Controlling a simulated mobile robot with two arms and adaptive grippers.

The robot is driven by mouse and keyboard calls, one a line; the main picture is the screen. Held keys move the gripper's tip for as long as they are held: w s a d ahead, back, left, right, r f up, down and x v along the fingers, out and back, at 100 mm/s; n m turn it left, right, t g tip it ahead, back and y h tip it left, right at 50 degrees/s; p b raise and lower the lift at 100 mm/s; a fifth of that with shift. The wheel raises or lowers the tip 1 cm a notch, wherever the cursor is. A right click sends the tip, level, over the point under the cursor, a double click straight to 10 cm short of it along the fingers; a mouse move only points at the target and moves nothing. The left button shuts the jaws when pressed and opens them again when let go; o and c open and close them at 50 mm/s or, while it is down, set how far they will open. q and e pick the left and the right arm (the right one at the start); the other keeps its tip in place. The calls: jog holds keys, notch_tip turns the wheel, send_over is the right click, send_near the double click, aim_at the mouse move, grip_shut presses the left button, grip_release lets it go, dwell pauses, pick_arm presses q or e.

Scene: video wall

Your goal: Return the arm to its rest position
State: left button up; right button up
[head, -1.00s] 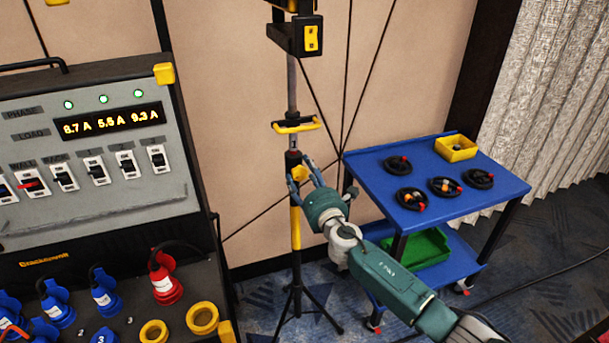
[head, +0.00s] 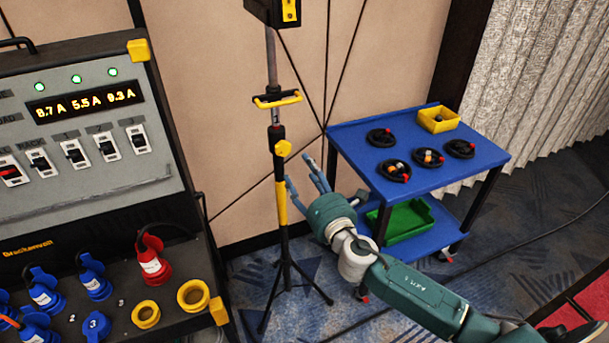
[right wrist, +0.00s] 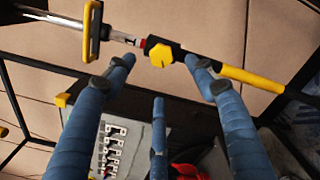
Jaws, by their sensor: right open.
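My right gripper (head: 310,174) is open and empty, its blue fingers spread just right of and below the yellow knob (head: 283,148) of a tripod stand (head: 282,203) in the head view. A small gap shows between most of the fingers and the pole; whether the nearest finger touches it I cannot tell. In the right wrist view the fingers (right wrist: 160,75) are wide apart, with the knob (right wrist: 161,55) and yellow tube (right wrist: 250,79) beyond their tips. My left gripper is not in view.
A blue cart (head: 470,172) with coiled cables and a yellow bin (head: 438,119) stands close behind my right arm. A green tray (head: 402,221) is on its lower shelf. A power distribution panel (head: 100,185) stands at left. A cable (head: 540,243) lies on the carpet.

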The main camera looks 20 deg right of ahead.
dwell(0.3)
